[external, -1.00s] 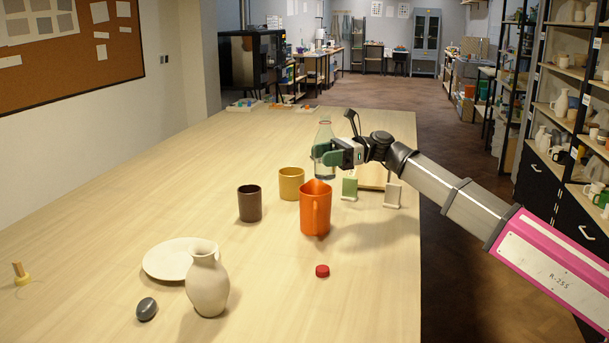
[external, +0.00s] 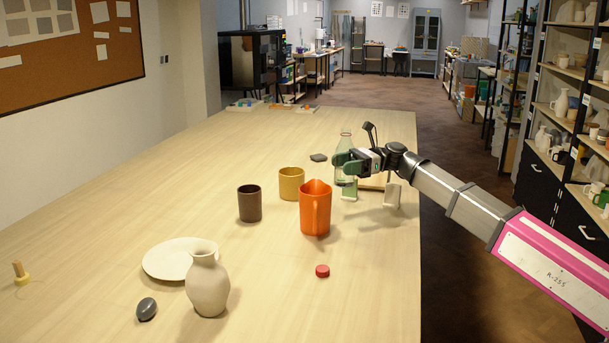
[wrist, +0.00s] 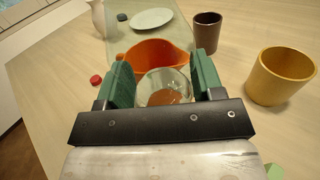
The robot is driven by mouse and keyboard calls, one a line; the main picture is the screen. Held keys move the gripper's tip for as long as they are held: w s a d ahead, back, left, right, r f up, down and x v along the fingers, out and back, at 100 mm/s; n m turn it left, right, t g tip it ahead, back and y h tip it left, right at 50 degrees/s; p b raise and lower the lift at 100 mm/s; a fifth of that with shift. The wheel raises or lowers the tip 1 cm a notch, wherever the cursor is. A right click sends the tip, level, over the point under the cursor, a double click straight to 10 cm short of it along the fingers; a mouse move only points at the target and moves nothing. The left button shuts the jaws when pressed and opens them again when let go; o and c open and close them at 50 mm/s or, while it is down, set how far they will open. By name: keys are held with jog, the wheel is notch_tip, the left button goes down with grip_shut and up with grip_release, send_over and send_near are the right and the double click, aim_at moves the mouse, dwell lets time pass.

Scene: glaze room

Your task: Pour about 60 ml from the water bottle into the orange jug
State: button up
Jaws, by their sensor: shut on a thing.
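The orange jug (external: 315,213) stands upright on the table, its handle toward the external camera. The clear glass water bottle (external: 346,143) is upright, to the right of and behind the jug. My gripper (external: 351,163) is shut around the bottle's body with its green fingers. In the wrist view the bottle's round opening (wrist: 165,88) lies between the green fingers, and the jug (wrist: 152,56) is just beyond it. The bottle's water level is too small to tell. The red cap (external: 322,271) lies on the table in front of the jug.
A yellow cup (external: 291,184) and a dark brown cup (external: 249,204) stand left of the jug. A cream vase (external: 207,285), a white plate (external: 168,259) and a grey stone (external: 147,309) are at the front left. A small wooden stand (external: 372,182) is behind my gripper.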

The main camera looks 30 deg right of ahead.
jog(key=shift+f, duration=1.6)
